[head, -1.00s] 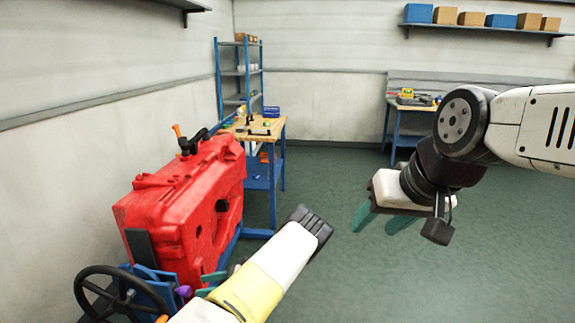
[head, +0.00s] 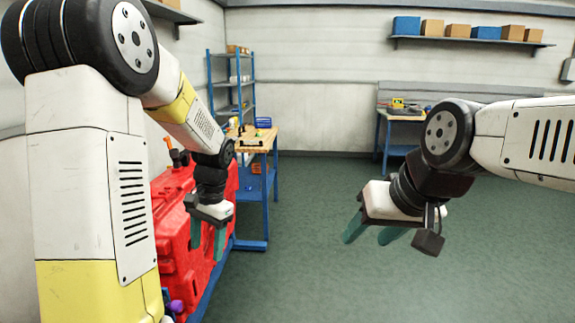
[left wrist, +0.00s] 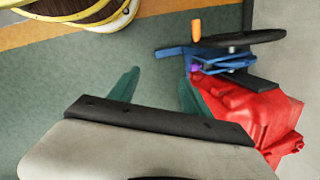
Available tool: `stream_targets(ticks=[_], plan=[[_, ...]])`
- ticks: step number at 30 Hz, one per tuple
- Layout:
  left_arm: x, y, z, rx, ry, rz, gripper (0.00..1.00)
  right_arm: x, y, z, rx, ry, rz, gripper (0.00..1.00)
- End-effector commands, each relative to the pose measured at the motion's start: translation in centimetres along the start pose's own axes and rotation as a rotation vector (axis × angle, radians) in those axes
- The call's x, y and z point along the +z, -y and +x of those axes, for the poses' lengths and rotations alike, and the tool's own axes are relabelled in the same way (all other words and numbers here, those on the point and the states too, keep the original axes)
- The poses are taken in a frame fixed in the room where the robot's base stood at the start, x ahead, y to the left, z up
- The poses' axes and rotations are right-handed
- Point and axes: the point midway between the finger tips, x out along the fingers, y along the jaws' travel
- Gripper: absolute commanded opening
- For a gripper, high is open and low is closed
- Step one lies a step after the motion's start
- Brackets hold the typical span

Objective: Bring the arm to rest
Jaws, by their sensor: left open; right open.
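My left gripper (head: 208,240) hangs fingers down in front of the red tank in the head view. Its green fingers are apart with nothing between them, and they also show in the left wrist view (left wrist: 158,88). My left arm is raised and bent, covering part of the tank. My right gripper (head: 367,232) is open and empty above the bare floor, to the right. The red tank (head: 178,212) stands on a blue frame at the left, partly hidden behind my left arm. It shows at the right in the left wrist view (left wrist: 258,115).
A black handwheel with an orange knob (left wrist: 240,41) is on the blue frame beside the tank. A wooden-topped workbench (head: 255,139) and a blue shelf rack (head: 230,90) stand behind. Another bench (head: 405,115) is at the back right. The middle floor (head: 310,220) is clear.

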Motion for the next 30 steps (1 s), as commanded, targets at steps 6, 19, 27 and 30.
stream_targets(ticks=[6,19,27,30], plan=[[3.9,-3.0,-6.5,0.076,-0.236,-0.159,0.56,0.0,0.0,0.0,0.000,0.000,0.000,0.51],[11.7,-9.5,-13.5,0.170,-0.612,-0.401,0.56,0.0,0.0,0.0,0.000,0.000,0.000,0.51],[13.0,-10.8,-14.1,0.184,-0.678,-0.446,0.56,0.0,0.0,0.0,0.000,0.000,0.000,0.51],[13.0,-10.8,-14.1,0.184,-0.678,-0.446,0.56,0.0,0.0,0.0,0.000,0.000,0.000,0.51]])
